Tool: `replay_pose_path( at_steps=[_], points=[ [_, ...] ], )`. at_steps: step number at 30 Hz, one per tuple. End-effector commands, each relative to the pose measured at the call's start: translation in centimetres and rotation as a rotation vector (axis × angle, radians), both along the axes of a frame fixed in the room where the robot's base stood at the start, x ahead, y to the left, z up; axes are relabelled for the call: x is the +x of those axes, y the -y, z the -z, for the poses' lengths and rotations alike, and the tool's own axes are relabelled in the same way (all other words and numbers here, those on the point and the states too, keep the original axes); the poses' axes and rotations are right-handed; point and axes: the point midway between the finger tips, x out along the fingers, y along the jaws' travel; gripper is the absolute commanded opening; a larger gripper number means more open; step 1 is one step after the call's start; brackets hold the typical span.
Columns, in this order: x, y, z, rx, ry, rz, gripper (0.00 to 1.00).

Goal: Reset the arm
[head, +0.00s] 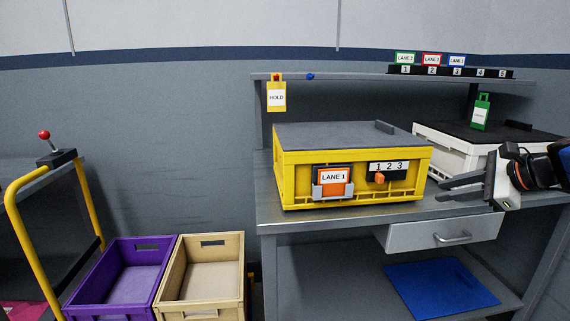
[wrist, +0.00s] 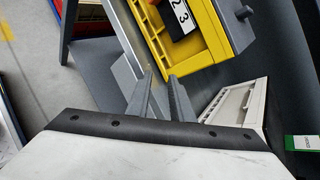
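My gripper (head: 461,188) is at the right of the head view, in front of the workbench's right part. Its two dark fingers point left and stand apart with nothing between them. In the wrist view the fingers (wrist: 163,98) show a narrow gap. A yellow crate (head: 302,196) with a grey lid stands on the bench just left of the fingertips. It carries a LANE 1 card (head: 334,178) and a 1 2 3 selector with an orange knob (head: 379,179). A white crate (head: 440,152) with a dark lid is behind my gripper, partly hidden by it.
The workbench (head: 290,223) has a drawer (head: 443,233) and a blue panel (head: 495,293) on its lower shelf. A yellow HOLD tag (head: 277,97) hangs from the upper shelf (head: 350,78). A purple bin (head: 92,267) and a tan bin (head: 236,262) stand left, beside a yellow-railed cart (head: 12,225).

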Motion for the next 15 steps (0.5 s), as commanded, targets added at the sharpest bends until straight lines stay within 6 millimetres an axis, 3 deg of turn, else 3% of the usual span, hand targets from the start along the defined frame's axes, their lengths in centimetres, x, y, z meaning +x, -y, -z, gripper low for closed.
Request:
replay_pose_path(
  at_steps=[1,6,15],
  points=[
    [-0.7,-2.0,1.0,-0.064,-0.011,-0.062,0.20],
    [-3.7,-6.8,4.7,-0.286,-0.039,-0.268,0.20],
    [-9.9,-12.2,10.6,-0.678,-0.043,-0.659,0.20]
  ],
)
